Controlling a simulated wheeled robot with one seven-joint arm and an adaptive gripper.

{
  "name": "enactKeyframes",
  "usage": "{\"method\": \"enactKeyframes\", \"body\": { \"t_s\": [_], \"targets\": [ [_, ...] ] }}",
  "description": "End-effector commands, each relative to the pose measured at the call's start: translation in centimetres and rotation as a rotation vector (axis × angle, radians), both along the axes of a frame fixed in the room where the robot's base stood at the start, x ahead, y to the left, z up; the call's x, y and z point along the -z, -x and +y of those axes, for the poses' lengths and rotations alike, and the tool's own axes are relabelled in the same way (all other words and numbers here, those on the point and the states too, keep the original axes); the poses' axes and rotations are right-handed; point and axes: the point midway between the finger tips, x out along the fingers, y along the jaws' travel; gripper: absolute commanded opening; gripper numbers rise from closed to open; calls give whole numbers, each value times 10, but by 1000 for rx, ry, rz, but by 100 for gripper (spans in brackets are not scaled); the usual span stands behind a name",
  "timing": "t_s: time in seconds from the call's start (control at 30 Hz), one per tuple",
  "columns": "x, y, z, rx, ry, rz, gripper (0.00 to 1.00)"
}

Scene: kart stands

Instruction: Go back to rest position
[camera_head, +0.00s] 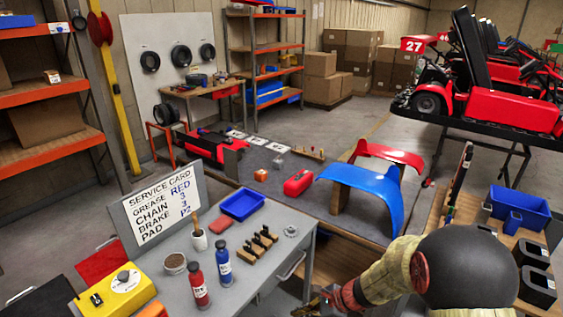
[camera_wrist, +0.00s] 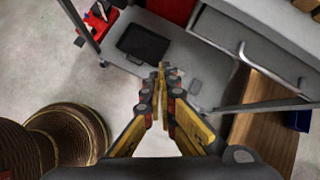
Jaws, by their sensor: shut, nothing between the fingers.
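My gripper (camera_wrist: 160,88) shows in the wrist view with its yellow and black fingers closed together and nothing between them. It points down past the side of the grey table, above a lower shelf (camera_wrist: 190,75) that carries a black tray (camera_wrist: 143,43). In the head view my arm comes in from the bottom right, and the gripper (camera_head: 330,298) is at the bottom edge, just right of the grey table (camera_head: 262,284). It is partly cut off by the frame there.
Blue and red panels (camera_head: 364,193) stand beyond. Floor behind is open.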

Motion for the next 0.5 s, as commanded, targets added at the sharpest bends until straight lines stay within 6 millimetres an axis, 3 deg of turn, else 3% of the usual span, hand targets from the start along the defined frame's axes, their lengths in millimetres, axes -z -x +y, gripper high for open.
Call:
{"method": "enactKeyframes", "body": {
  "t_s": [0.23, 0.5],
  "targets": [
    [-74, 86, -18, -615, 207, -228, 0],
    [-165, 172, -77, -1210, 540, -455, 0]
  ]
}}
